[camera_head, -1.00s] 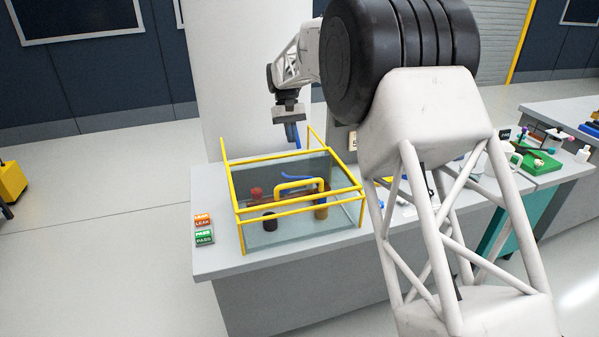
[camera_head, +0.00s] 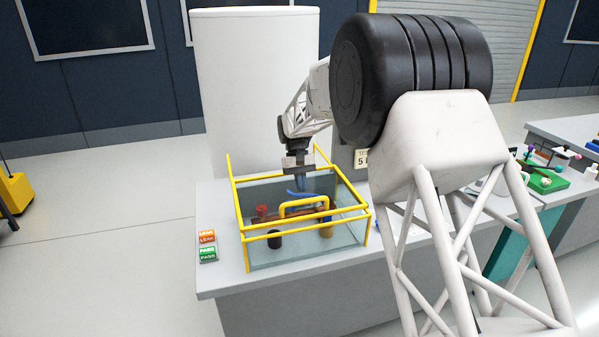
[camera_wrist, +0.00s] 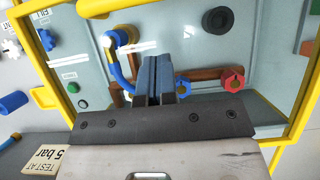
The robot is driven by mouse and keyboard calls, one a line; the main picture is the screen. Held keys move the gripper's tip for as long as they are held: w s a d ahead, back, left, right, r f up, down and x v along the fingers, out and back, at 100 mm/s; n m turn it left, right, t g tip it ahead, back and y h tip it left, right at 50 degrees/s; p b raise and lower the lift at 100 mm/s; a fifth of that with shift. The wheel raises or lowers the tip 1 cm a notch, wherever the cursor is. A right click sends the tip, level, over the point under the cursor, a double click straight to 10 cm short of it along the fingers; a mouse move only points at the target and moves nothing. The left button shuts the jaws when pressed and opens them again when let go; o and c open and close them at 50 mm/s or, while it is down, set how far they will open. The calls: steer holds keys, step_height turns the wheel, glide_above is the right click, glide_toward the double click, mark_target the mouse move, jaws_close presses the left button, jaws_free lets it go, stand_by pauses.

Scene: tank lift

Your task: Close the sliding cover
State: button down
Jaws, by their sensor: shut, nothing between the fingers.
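A glass tank (camera_head: 262,252) with a yellow frame stands on the grey bench. Its clear cover is hard to tell from the open top; a yellow bar handle (camera_head: 303,203) shows over the tank's middle. Yellow rails (camera_head: 231,168) run back along its sides. My gripper (camera_head: 301,186) is low over the back part of the tank, behind the handle, pointing down. In the wrist view its dark blue fingers (camera_wrist: 160,78) are together and empty. The handle (camera_wrist: 100,8) crosses the top edge there, apart from the fingers. I cannot tell whether the fingertips touch the cover.
Inside the tank are a blue hose (camera_wrist: 117,72), a brown pipe (camera_wrist: 204,76), a red fitting (camera_wrist: 232,79) and a black cap (camera_wrist: 217,20).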

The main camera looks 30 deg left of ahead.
mark_target(308, 200)
steer(key=shift+s+d+r, duration=0.15)
steer(key=shift+s+d, duration=0.2)
steer(key=shift+s+d+r, duration=0.25)
steer(key=shift+s+d, duration=0.8)
steer(key=shift+s+d, duration=0.15)
steer(key=shift+d, duration=0.05)
steer(key=shift+s+d+f, duration=0.1)
steer(key=shift+s+d, duration=0.9)
steer(key=shift+s, duration=0.05)
